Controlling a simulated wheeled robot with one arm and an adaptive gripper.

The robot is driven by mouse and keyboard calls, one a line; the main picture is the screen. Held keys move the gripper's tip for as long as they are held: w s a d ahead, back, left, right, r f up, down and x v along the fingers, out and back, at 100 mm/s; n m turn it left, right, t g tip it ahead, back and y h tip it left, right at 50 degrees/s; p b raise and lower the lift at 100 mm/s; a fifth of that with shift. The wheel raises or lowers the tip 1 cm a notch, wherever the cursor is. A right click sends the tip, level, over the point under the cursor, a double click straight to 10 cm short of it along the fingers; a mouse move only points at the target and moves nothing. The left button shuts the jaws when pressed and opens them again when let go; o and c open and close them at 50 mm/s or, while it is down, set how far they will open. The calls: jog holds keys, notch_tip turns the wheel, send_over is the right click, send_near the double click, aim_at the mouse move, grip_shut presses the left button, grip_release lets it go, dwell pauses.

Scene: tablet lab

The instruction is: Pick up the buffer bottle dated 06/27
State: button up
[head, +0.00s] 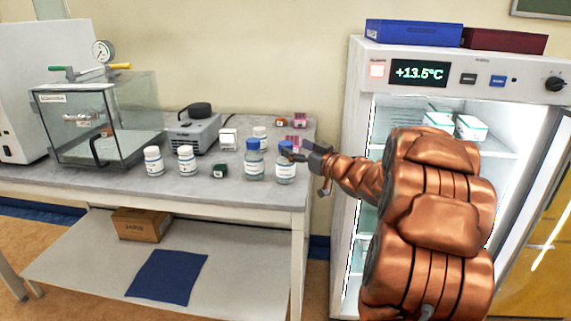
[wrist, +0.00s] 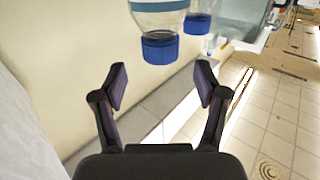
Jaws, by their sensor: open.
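Two clear bottles with blue caps and white labels stand side by side near the right end of the bench. The left blue-capped bottle (head: 254,167) is beside the right blue-capped bottle (head: 285,175); their dates are too small to read. My gripper (head: 298,154) is at the right bottle's cap, partly overlapping it in the head view; whether they touch I cannot tell. In the wrist view my gripper (wrist: 160,84) is open, with nothing between its fingers. A blue-capped bottle (wrist: 160,15) appears inverted beyond the fingertips, with another blue-capped bottle (wrist: 198,22) behind it.
White-capped bottles (head: 154,163) (head: 186,161), a small green box (head: 220,171), a grey device (head: 194,134) and a glass chamber (head: 95,120) share the bench (head: 130,188). The lit fridge (head: 362,85) stands right of my gripper.

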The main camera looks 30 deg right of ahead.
aim_at(291, 146)
jog(key=shift+w+a+f, duration=0.1)
jog(key=shift+w+a, duration=0.1)
jog(key=shift+w, duration=1.1)
jog(key=shift+w+a, duration=0.2)
jog(key=shift+w, duration=1.05)
grip_shut()
